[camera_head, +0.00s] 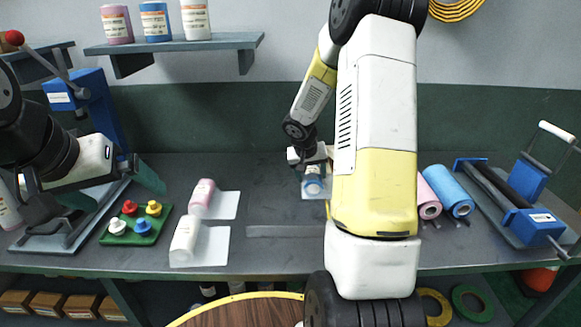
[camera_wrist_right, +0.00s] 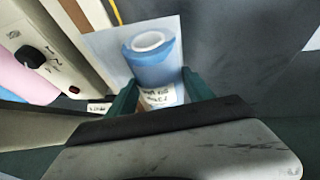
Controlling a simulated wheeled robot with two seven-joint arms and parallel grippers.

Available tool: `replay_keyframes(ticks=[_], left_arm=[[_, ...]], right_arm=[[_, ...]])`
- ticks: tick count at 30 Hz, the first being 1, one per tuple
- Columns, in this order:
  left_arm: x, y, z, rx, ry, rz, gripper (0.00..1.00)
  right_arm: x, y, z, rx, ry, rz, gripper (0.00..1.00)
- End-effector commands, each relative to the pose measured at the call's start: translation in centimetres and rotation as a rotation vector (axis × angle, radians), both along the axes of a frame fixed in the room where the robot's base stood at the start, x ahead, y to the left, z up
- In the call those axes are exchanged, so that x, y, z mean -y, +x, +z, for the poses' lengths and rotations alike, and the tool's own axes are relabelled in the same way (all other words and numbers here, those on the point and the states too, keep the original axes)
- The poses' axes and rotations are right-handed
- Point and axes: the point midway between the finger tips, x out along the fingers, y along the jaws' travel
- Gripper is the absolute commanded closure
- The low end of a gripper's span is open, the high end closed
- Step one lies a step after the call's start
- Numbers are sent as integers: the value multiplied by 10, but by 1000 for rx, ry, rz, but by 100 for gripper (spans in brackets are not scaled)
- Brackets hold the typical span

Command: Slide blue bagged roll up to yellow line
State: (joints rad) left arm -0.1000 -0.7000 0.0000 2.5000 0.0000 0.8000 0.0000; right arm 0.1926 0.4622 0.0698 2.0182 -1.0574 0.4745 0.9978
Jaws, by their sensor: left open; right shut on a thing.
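The blue bagged roll (camera_head: 313,187) lies on its pale bag sheet on the bench, partly hidden under my right arm in the head view. In the right wrist view the blue roll (camera_wrist_right: 152,62) lies between the green fingers, its white core end facing away from the palm. My right gripper (camera_wrist_right: 160,93) is shut on it; it also shows in the head view (camera_head: 312,168). A short piece of yellow line (camera_wrist_right: 115,11) shows beyond the sheet in the wrist view; my arm hides that area in the head view. My left gripper (camera_head: 112,187) is open and empty at the left.
Pink (camera_head: 201,196) and white (camera_head: 185,236) bagged rolls lie left of centre. A green button board (camera_head: 137,222) is beside them. A machine with a dial (camera_wrist_right: 35,55) stands close to the right gripper. Loose pink (camera_head: 428,209) and blue (camera_head: 461,207) rolls lie right.

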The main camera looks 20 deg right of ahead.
Motion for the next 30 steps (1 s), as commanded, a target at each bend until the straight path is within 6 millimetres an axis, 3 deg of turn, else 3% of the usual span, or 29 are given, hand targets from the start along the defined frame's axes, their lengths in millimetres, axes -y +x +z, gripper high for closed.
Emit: replay_keyframes(ticks=[23,24,27,30], left_arm=[[0,0,0,0,0,0,0],[0,0,0,0,0,0,0],[0,0,0,0,0,0,0],[0,0,0,0,0,0,0]], right_arm=[[6,4,0,1,0,1,96],[6,4,0,1,0,1,36],[6,4,0,1,0,1,16],[5,4,0,1,0,1,14]])
